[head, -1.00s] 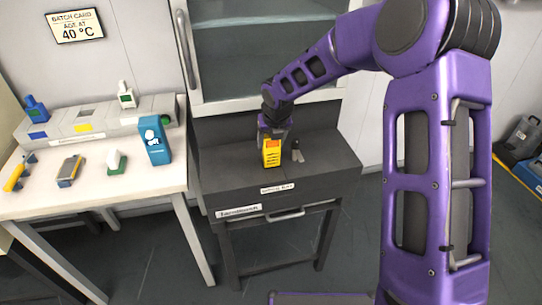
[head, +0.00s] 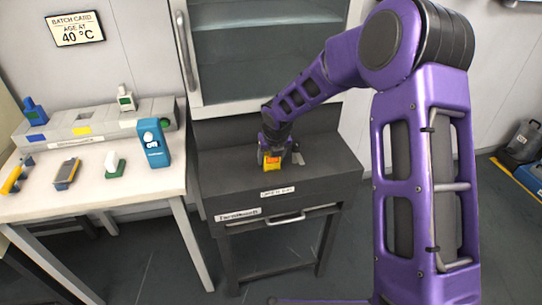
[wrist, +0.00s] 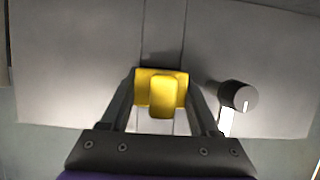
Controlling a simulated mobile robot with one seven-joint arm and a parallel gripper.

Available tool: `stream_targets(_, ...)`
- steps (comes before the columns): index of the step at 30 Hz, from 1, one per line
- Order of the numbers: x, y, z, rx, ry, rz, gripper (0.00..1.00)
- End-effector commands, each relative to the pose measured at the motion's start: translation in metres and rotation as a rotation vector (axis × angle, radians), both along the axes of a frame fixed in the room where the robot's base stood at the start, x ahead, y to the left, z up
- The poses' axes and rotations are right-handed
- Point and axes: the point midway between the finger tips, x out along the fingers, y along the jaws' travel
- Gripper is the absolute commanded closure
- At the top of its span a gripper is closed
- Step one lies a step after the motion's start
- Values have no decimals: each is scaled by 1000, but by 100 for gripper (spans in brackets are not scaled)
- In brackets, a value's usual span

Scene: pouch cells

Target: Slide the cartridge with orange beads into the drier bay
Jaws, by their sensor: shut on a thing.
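My gripper (head: 271,150) points down over the dark grey drier unit (head: 225,185). It is shut on a yellow cartridge (head: 271,163) with a small orange patch low on its front. Only a short upper part of the cartridge shows above the unit's top; its lower part is hidden, apparently down in the bay. In the wrist view the cartridge's yellow top (wrist: 147,88) sits between both fingers (wrist: 160,100). The bay opening itself is hidden by the cartridge and gripper. The beads cannot be made out clearly.
A dark knob (wrist: 238,96) stands close to the right of the cartridge in the wrist view. A label (head: 278,192) is on the unit's front edge. A glass-fronted cabinet (head: 265,50) stands behind.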

Motion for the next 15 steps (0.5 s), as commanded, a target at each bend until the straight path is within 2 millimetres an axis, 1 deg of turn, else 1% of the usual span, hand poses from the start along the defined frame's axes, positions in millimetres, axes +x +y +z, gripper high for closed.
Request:
stream_targets(2,0,0,1,1,-2,0,100)
stream_targets(3,0,0,0,0,0,0,32)
stream_targets(7,0,0,0,0,0,0,9)
stream_targets(8,0,0,0,0,0,0,8)
stream_targets(15,0,0,0,0,0,-1,8)
